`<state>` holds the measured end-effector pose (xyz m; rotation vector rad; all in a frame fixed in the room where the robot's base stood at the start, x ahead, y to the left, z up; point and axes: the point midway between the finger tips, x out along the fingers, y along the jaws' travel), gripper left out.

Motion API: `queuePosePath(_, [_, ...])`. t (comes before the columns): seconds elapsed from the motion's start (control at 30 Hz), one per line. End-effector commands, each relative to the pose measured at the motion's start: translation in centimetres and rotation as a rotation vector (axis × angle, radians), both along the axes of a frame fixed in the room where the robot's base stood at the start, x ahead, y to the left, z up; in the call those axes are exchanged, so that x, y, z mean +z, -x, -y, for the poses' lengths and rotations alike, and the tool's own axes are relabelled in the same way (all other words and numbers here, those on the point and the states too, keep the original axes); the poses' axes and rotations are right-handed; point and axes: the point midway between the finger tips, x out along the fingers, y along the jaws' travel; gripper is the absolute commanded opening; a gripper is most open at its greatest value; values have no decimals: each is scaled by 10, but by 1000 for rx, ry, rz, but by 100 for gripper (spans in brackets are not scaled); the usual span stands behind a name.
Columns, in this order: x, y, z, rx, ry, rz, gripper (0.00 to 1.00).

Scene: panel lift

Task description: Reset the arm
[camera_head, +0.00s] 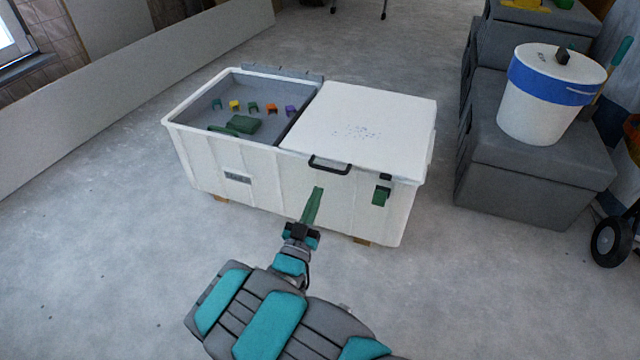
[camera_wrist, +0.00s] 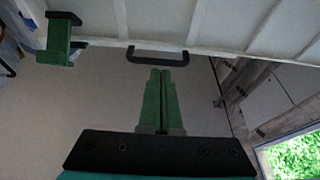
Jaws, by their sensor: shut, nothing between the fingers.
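My gripper (camera_head: 313,207) has green fingers that are shut together and empty. In the head view it is in front of the white chest (camera_head: 255,178), with its tips below the black handle (camera_head: 330,165) of the right-hand lid. The wrist view shows the two green fingers (camera_wrist: 159,100) side by side, pointing at the black handle (camera_wrist: 158,58). The white lid panel (camera_head: 362,120) lies flat and closed over the right half of the chest. A green latch (camera_head: 381,193) hangs on the front at the right; it also shows in the wrist view (camera_wrist: 58,42).
The chest's open left half has a grey tray (camera_head: 215,105) with several small coloured clips and a green block (camera_head: 236,125). Dark grey boxes (camera_head: 530,165) and a white bucket (camera_head: 545,100) stand at the right. Bare floor (camera_head: 100,260) lies left of the chest.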

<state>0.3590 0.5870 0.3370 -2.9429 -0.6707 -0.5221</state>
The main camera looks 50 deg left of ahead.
Motion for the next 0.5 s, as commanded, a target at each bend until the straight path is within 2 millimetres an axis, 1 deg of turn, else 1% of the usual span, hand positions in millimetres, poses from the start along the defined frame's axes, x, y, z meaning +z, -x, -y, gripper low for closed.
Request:
queuePosePath(0.03, [2,6,1,3,-2,2,0])
queuePosePath(0.2, [3,17,6,2,-12,7,0])
queuePosePath(0.5, [6,19,7,1,-19,12,0])
